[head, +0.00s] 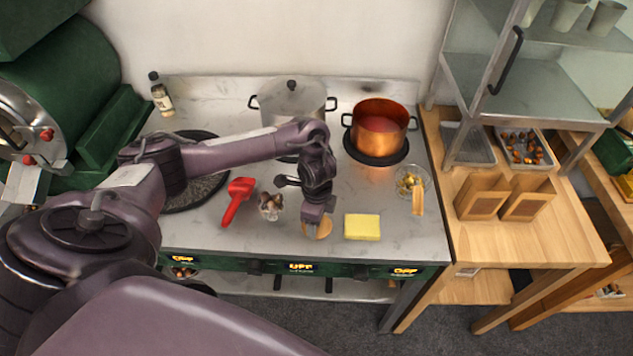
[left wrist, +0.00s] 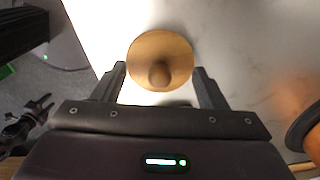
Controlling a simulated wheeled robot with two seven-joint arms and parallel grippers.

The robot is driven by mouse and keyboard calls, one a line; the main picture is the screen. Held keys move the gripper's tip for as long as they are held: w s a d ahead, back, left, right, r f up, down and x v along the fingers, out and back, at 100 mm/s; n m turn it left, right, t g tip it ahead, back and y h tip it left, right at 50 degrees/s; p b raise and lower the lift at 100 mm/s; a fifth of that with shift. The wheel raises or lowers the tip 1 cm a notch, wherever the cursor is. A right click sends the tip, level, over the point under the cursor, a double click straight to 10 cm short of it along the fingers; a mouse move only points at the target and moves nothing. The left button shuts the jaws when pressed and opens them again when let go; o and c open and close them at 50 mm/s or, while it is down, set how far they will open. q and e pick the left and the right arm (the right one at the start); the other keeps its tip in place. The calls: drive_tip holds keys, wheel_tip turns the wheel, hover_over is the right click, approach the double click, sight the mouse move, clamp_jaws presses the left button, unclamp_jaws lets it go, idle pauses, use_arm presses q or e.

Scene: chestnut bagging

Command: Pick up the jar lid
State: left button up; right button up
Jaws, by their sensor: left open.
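The jar lid (left wrist: 160,50) is a round wooden disc with a knob in its middle, lying on the metal counter. In the head view the jar lid (head: 323,229) shows partly, covered by my left gripper. My left gripper (head: 314,220) is above the lid, near the counter's front edge. In the left wrist view the open left gripper (left wrist: 160,80) has one finger on each side of the lid's near part, with the knob between them. I cannot tell how high the fingers are above the counter.
A yellow sponge (head: 362,227) lies just right of the lid. A garlic-like clump in a small glass (head: 270,207) and a red tool (head: 237,200) are to the left. A steel pot (head: 291,104) and a copper pot (head: 379,128) stand behind. A glass bowl (head: 411,180) is at right.

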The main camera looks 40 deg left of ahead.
use_arm(q)
drive_tip(key=shift+f, duration=0.3)
drive_tip(key=shift+s, duration=0.15)
clamp_jaws()
idle(0.3)
